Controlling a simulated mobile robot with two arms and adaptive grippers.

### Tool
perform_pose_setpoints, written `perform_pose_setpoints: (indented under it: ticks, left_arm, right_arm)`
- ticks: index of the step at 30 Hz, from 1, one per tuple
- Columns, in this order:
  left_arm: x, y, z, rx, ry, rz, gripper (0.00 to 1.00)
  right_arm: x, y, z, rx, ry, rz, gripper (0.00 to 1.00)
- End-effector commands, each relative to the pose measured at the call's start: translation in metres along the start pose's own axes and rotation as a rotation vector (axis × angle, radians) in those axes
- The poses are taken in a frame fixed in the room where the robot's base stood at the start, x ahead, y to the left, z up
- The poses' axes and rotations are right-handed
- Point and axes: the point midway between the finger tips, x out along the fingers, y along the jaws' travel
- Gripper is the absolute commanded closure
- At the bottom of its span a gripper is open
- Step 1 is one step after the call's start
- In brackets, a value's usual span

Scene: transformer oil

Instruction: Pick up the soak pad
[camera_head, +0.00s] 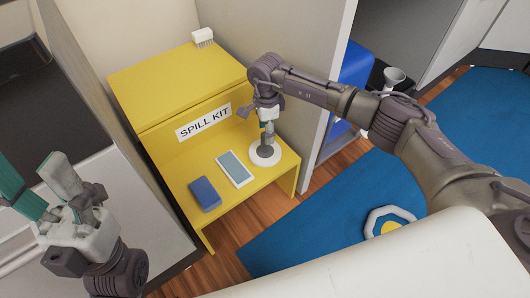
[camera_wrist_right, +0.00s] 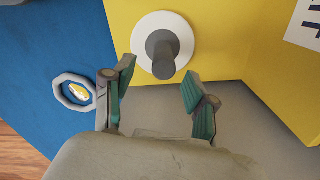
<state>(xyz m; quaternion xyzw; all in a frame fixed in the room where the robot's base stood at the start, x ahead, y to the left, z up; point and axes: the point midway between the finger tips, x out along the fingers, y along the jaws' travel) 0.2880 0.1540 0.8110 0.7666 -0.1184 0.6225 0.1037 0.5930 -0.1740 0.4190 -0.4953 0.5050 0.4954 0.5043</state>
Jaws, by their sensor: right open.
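A white round disc with a grey upright post (camera_head: 266,151) stands on the lower yellow shelf of the spill kit. It looks like the soak pad with a handle, though nothing labels it. My right gripper (camera_head: 267,128) is just above the post. In the right wrist view, the open fingers (camera_wrist_right: 159,80) are spread apart, with the white disc (camera_wrist_right: 183,32) and its post ahead of them, off toward the left finger. Nothing is between the fingertips. My left gripper (camera_head: 40,182) is at the left, fingers apart and empty, away from the shelf.
A blue block (camera_head: 204,193) and a white-framed grey flat item (camera_head: 235,169) lie beside the disc on the yellow spill kit (camera_head: 170,85). A white brush (camera_head: 202,38) is on its top. A grey partition (camera_head: 310,80) stands close right. A ring-shaped object (camera_head: 390,221) lies on the blue mat.

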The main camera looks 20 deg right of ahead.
Motion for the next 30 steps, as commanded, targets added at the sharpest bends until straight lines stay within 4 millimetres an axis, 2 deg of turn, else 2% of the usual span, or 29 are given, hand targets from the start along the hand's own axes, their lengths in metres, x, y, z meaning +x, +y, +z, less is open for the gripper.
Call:
perform_pose_setpoints:
  ticks: [4,10,20,30]
  left_arm:
    - [-0.005,0.0,0.003,0.003,0.02,0.008,0.41]
    - [0.005,0.0,0.006,0.009,0.071,0.028,0.41]
    - [0.01,0.0,0.007,0.011,0.077,0.032,0.41]
    - [0.009,0.0,0.007,0.01,0.076,0.032,0.41]
  right_arm:
    - [0.022,-0.002,0.003,0.001,-0.001,0.001,0.43]
    - [0.048,-0.004,0.004,0.001,0.0,0.001,0.43]
    - [0.052,-0.004,0.004,0.002,0.0,0.0,0.43]
    - [0.052,-0.004,0.004,0.002,0.0,0.0,1.0]
